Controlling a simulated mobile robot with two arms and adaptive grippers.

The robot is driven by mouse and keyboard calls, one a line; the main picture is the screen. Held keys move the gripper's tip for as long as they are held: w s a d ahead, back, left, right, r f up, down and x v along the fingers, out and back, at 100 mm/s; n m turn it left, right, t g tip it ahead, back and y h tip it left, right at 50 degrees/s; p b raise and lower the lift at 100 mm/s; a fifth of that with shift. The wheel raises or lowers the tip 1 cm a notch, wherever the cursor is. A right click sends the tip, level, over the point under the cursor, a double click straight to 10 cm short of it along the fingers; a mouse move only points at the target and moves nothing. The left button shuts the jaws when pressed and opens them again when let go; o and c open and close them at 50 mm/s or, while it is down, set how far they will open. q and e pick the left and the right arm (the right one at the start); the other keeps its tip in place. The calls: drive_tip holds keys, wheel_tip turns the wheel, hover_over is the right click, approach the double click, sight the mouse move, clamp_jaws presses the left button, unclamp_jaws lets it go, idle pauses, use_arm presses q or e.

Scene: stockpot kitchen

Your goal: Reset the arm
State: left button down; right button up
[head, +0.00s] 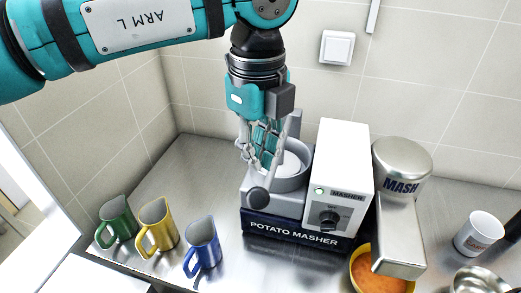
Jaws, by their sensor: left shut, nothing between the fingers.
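My left arm (150,22) comes in from the upper left across the top of the view. My left gripper (257,180) hangs down from it, its fingers shut and empty. In the picture it overlaps the grey bowl part of the potato masher (281,224); whether it touches the machine I cannot tell. My right gripper is not in view.
Green (118,220), yellow (158,226) and blue (203,243) jugs stand at the left on the steel counter (190,165). An orange bowl (368,277) sits under the masher's spout (402,235). A white mug (479,233) and a metal bowl (478,281) are at the right.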

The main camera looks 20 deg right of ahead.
sight(258, 192)
use_arm(q)
drive_tip(key=shift+f+b, duration=1.3)
drive_tip(key=shift+f, duration=0.65)
drive_tip(key=shift+f, duration=0.15)
drive_tip(key=shift+f+b, duration=1.4)
drive_tip(key=shift+b, duration=0.2)
drive_tip(key=shift+a, duration=0.1)
drive_tip(key=shift+s+f, duration=0.1)
drive_tip(key=shift+f, duration=0.05)
idle(1.0)
